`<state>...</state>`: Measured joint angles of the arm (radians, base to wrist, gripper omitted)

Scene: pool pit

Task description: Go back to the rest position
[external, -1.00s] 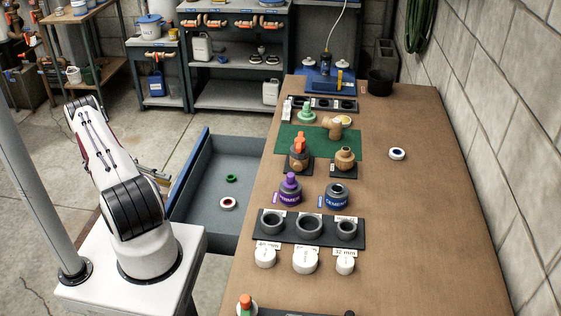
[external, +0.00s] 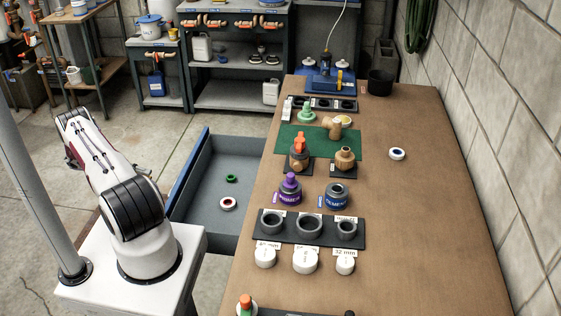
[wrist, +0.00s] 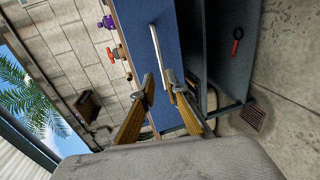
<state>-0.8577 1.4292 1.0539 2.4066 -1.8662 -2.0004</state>
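My arm is folded up on its white pedestal (external: 140,275) at the left of the external view. My gripper is almost wholly hidden behind the arm there. In the wrist view my gripper (wrist: 159,80) shows two fingers apart, with a gap between the tips and nothing held. Beyond the fingers is a blue panel (wrist: 150,40) with a pale bar on it; I cannot tell how far off it is.
A grey drawer (external: 198,205) stands open between my pedestal and the bench (external: 420,230), holding a green ring (external: 231,178) and a white roll (external: 228,203). Fittings, cans and caps stand along the bench's left side. A grey post (external: 40,180) rises close to my arm's left.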

